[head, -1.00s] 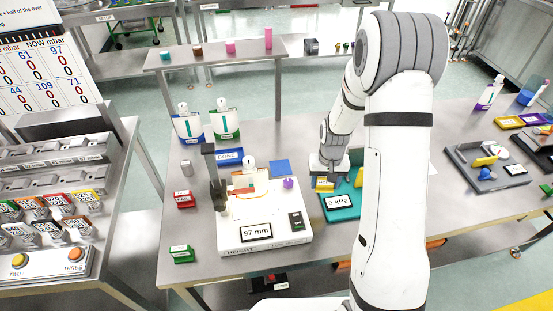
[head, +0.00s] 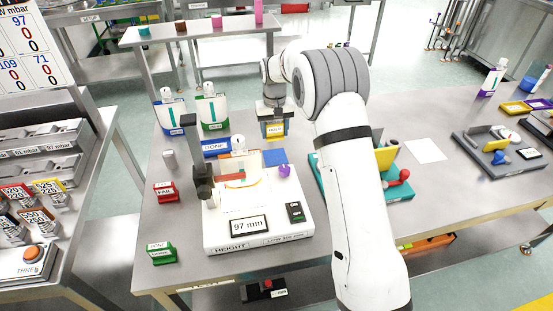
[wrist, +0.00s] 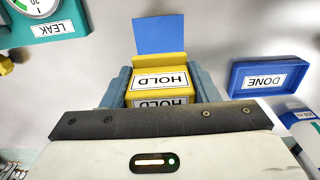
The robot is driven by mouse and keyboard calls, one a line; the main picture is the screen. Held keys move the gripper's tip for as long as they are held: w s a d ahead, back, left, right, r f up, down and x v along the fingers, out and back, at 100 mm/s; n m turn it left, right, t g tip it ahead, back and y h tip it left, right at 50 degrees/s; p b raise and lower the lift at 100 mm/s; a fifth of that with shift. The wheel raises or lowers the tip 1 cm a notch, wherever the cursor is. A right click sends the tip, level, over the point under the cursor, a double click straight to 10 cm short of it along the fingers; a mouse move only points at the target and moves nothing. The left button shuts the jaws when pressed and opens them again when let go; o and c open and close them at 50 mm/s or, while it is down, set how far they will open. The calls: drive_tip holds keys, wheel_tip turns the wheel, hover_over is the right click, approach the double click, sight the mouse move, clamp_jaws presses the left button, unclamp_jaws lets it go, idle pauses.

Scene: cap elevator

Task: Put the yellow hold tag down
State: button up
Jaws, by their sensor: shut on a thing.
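The yellow hold tag (wrist: 160,82) is a small block with white HOLD labels, seen between the two blue-grey fingers of my gripper (wrist: 158,88) in the wrist view. My gripper is shut on it. In the head view the hold tag (head: 275,130) hangs below my gripper (head: 274,118), at the back of the table, to the right of the white and green packs. I cannot tell whether its underside touches the table.
A blue square (head: 275,157) lies in front of the tag, near the white height gauge (head: 258,243). A blue DONE tray (head: 216,147) is to the left. The teal leak tester (head: 318,172) stands to the right, partly behind my arm. A red FAIL tag (head: 165,192) is farther left.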

sight(275, 157)
wheel_tip(275, 157, down, 8)
drive_tip(key=shift+f+p, duration=0.25)
drive_tip(key=shift+p, duration=0.25)
drive_tip(key=shift+f, duration=0.1)
drive_tip(key=o, duration=1)
